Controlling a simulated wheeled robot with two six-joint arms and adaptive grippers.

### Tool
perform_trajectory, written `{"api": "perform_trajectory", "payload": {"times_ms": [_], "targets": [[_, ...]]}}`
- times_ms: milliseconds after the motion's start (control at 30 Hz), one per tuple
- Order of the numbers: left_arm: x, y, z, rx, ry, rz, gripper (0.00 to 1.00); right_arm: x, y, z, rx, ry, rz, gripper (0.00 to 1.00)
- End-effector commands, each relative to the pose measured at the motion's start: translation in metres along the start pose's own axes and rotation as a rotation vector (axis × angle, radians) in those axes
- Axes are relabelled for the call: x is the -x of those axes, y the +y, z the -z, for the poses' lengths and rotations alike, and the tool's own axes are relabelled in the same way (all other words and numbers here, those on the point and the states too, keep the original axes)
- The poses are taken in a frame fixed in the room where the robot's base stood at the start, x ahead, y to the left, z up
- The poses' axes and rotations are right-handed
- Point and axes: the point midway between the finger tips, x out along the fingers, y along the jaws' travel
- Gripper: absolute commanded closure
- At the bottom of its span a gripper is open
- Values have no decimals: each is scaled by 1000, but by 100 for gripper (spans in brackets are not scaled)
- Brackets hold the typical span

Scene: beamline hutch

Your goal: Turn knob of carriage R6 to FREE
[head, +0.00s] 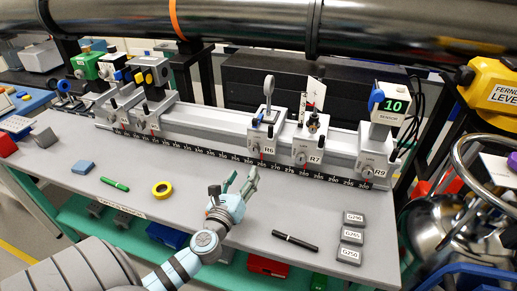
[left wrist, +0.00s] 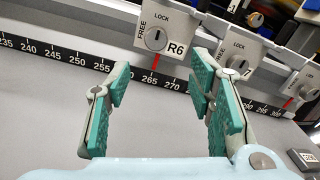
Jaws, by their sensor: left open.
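Carriage R6 (head: 268,134) is a pale grey block on the rail, with a post and a round disc on top. In the left wrist view, its front plate (left wrist: 176,49) has LOCK above the knob, FREE to the left and the R6 label at right. Its round knob (left wrist: 156,39) has a dark slot that looks roughly upright, towards LOCK. My left gripper (head: 242,180) is open and empty above the table, in front of R6. In the left wrist view its fingers (left wrist: 160,78) are spread below the knob, apart from it. My right gripper is not in view.
Carriage R7 (head: 308,145) stands close right of R6, and R9 (head: 374,158) is farther right. The rail's dark scale (head: 205,148) runs below them.

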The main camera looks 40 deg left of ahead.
Motion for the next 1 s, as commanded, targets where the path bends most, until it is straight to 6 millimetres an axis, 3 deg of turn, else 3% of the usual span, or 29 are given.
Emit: {"api": "perform_trajectory", "payload": {"times_ms": [200, 400, 567, 800, 1000], "targets": [[-63, 4, -3, 0, -6, -7, 52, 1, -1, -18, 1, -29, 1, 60], [-106, 4, -1, 0, -3, -5, 52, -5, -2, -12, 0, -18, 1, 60], [-119, 2, -1, 2, -2, -3, 52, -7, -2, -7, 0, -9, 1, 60], [-120, 2, -1, 1, 0, -2, 52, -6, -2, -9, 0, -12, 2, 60], [-120, 2, -1, 1, -1, -2, 84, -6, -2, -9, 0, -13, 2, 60]]}}
